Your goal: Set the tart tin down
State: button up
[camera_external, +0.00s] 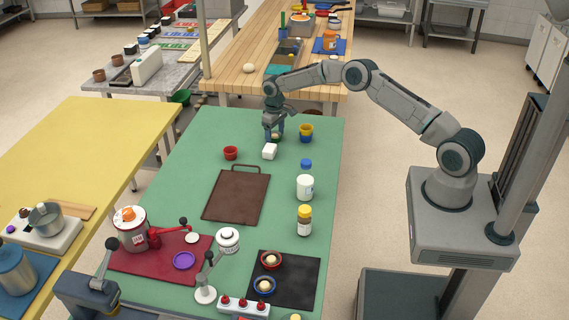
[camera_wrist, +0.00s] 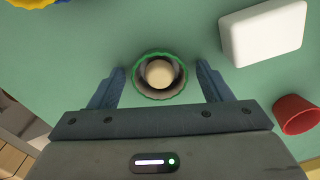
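The tart tin (camera_wrist: 136,84), round with a green fluted rim and a grey inside, sits on the green tabletop (camera_wrist: 90,45) in the wrist view. A pale round dough ball (camera_wrist: 159,73) lies in it. My gripper (camera_wrist: 160,71) is open, one finger on each side of the tin, with a visible gap between each finger and the rim. In the external view my gripper (camera_external: 274,136) points down low over the far part of the green table; the tin is mostly hidden there by the fingers.
A white block (camera_external: 269,152) and a red cup (camera_external: 231,153) stand close by. Stacked yellow and blue cups (camera_external: 306,132) are to the right. Bare green tabletop lies left of the gripper.

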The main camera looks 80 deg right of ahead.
jog(key=shift+r, duration=0.1)
notch_tip(320, 180, up, 12)
jog(key=b, duration=0.2)
jog(key=s+a+r+n, duration=0.1)
jog(key=s+a+r, duration=0.2)
jog(key=a+r, duration=0.35)
jog(key=s+a+r+n+t+h, duration=0.1)
jog(key=s+a+r, duration=0.35)
jog(key=a, duration=0.35)
jog(key=s+a+r+n, duration=0.1)
jog(key=s+a+r, duration=0.2)
jog(key=a+r, duration=0.35)
jog(key=s+a+f, duration=0.1)
jog(key=s+a, duration=0.3)
jog(key=s, duration=0.5)
jog(key=s+a+f+n+t, duration=0.1)
jog(key=s+a, duration=0.3)
jog(key=s, duration=0.5)
jog(key=s+a+f+t+y, duration=0.1)
jog(key=s+a, duration=0.3)
jog(key=s, duration=0.5)
